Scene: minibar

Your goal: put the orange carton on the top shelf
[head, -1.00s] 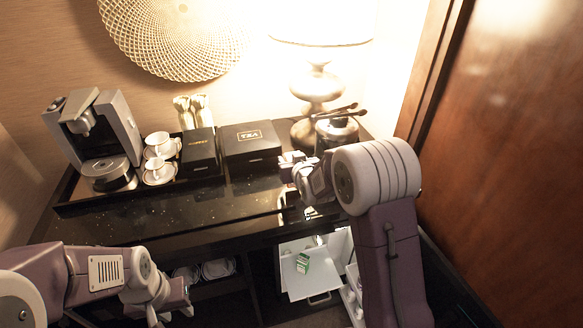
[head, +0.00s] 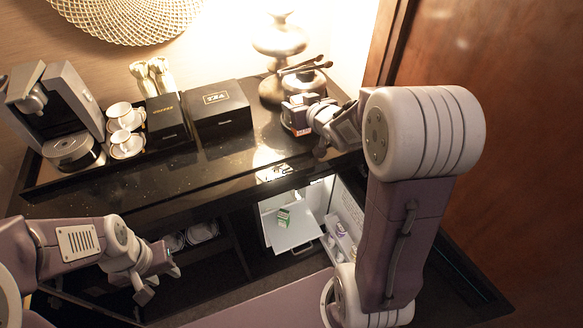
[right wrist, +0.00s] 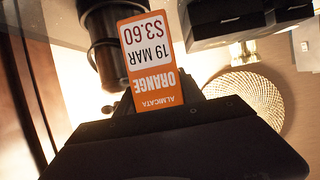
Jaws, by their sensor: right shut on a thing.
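The orange carton (right wrist: 150,62) is upside down in the right wrist view, with an orange label reading "ORANGE". My right gripper (head: 298,117) is shut on it, above the right part of the dark counter; a small orange patch of the carton (head: 299,131) shows in the head view. The open minibar under the counter has a white shelf (head: 296,236) with a small green-and-white carton (head: 284,217) on it. Its upper interior is hidden by the counter, so I cannot see another shelf above. My left gripper (head: 163,283) is open and empty, low in front of the counter.
The dark counter (head: 120,192) holds a coffee machine (head: 55,110), cups, a coffee box (head: 168,119), a tea box (head: 216,112) and a dark bucket with tongs (head: 303,82) close behind my right gripper. The minibar door (head: 345,215) stands open with items in its racks.

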